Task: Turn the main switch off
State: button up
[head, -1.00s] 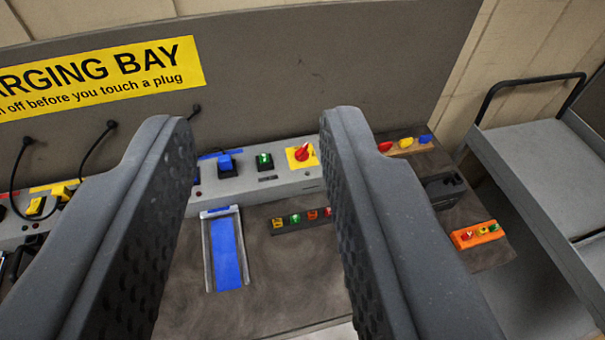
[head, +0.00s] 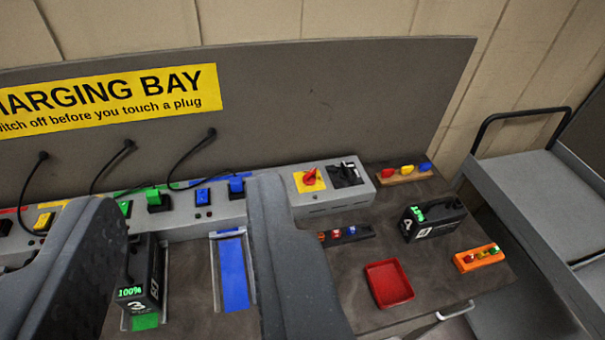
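Blue (head: 236,186) and green (head: 156,199) switches line the panel. A black unit (head: 346,174) sits right of the knob. A battery (head: 140,290) stands in a left bay; another (head: 436,217) stands right, behind a red tray (head: 388,282). A grey cart (head: 540,195) stands at right.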

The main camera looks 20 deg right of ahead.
aim_at(309, 179)
jog(key=i, duration=1)
